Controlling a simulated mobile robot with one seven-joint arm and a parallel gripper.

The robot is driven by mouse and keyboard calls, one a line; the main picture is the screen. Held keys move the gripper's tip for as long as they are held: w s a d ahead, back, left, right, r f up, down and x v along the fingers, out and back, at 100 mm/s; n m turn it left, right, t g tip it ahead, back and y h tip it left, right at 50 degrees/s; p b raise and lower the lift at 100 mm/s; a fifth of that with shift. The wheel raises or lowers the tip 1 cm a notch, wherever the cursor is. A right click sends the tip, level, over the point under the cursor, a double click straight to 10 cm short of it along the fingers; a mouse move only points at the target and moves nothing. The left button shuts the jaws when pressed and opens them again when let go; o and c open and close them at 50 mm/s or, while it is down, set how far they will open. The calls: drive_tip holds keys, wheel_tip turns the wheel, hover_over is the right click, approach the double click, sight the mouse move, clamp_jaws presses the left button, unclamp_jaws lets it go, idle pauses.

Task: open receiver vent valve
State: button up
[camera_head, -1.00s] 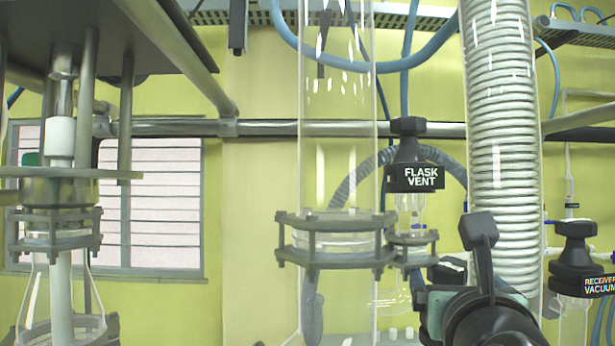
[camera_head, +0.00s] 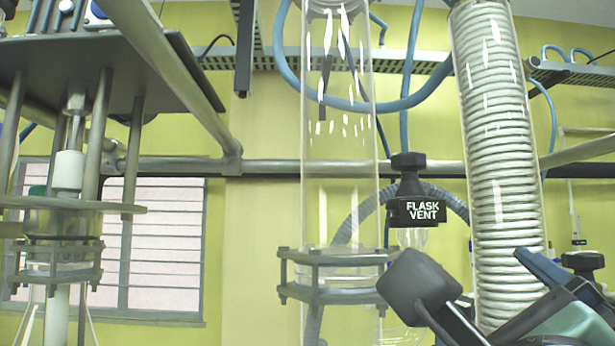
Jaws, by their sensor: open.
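My gripper (camera_head: 480,276) is at the lower right, its two dark fingers spread apart with nothing visible between them. One blocky fingertip is in front of the glass column's lower clamp, and the other is in front of the coiled condenser. I cannot make out a receiver vent valve or its label; the area behind my gripper is hidden. A black valve knob labelled FLASK VENT (camera_head: 416,212) is upright just above and behind the left fingertip. Another black knob (camera_head: 582,262) shows at the right edge, its label hidden behind my gripper.
A clear glass column (camera_head: 340,200) stands in the middle, held by a metal clamp ring (camera_head: 335,292). The coiled condenser (camera_head: 497,150) rises close behind my gripper. A metal frame rail (camera_head: 270,168) crosses behind. A stirrer assembly (camera_head: 68,170) hangs at left.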

drive_tip(key=s+a+r+m+t+y+p, duration=0.2)
drive_tip(key=a+m, duration=0.5)
drive_tip(key=m, duration=1.1)
drive_tip(key=s+a+r+m+t+y+p, duration=0.2)
drive_tip(key=a+r+m+t+y+p, duration=0.2)
drive_tip(key=m, duration=1.3)
drive_tip(key=a+r+t, duration=0.1)
drive_tip(key=a+r, duration=0.1)
drive_tip(key=a, duration=0.1)
drive_tip(key=shift+a+r+m+t+y, duration=0.15)
drive_tip(key=shift+a+m+t+y, duration=0.15)
drive_tip(key=shift+a+m+y, duration=0.1)
